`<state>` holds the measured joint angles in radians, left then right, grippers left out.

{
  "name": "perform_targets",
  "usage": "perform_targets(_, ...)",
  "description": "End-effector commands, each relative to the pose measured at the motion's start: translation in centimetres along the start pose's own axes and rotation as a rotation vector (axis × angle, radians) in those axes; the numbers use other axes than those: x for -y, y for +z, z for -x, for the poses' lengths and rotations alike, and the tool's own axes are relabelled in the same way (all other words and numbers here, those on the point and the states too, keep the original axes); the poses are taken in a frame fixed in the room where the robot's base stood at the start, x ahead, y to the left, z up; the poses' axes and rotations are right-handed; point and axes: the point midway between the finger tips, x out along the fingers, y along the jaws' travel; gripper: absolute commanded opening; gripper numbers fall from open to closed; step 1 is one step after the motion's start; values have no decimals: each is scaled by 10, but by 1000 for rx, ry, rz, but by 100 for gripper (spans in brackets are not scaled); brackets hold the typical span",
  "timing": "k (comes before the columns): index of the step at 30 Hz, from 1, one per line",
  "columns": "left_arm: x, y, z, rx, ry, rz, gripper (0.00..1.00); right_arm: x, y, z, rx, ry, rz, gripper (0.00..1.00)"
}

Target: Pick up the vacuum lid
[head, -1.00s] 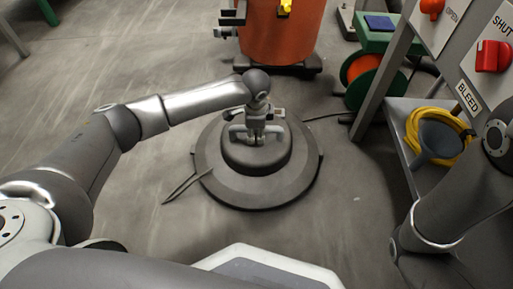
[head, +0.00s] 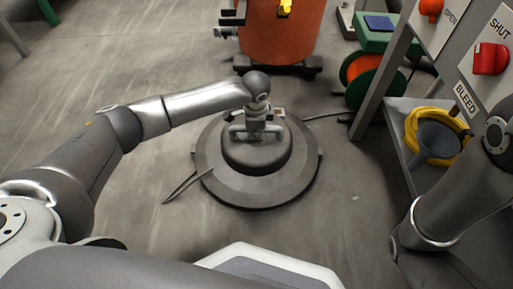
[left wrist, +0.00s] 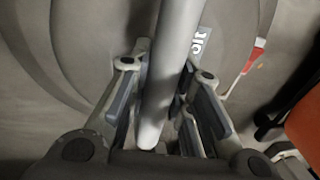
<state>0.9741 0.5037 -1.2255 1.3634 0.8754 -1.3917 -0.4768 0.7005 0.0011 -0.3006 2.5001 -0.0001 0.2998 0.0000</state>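The vacuum lid (head: 215,170) is a round, dark grey disc with a raised middle and a handle on top, lying on the floor in the head view. My left gripper (head: 256,137) is low over its middle, at the handle. In the left wrist view, the lid (left wrist: 85,50) fills the background and the pale handle bar (left wrist: 168,70) runs between the fingers of my left gripper (left wrist: 168,108). The fingers stand apart, with gaps beside the bar. My right gripper is out of view; only my right arm shows at the right edge.
An orange drum (head: 282,35) on a dark wheeled base stands behind the lid. A green reel (head: 365,75) is at back right. A shelf frame with a yellow hose (head: 437,150) and a funnel stands at right.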

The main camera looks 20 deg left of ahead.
Motion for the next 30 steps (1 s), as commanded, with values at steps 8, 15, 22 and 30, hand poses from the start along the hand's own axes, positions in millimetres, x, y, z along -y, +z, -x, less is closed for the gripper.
perform_targets(8,3,-2,4,-5,-6,0,0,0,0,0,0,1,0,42)
perform_targets(15,3,-2,3,-5,-6,0,0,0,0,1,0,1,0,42)
perform_targets(22,3,-2,5,-6,-7,0,0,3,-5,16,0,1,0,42)
perform_targets(30,9,-2,47,-5,-4,-1,0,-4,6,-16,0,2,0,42)
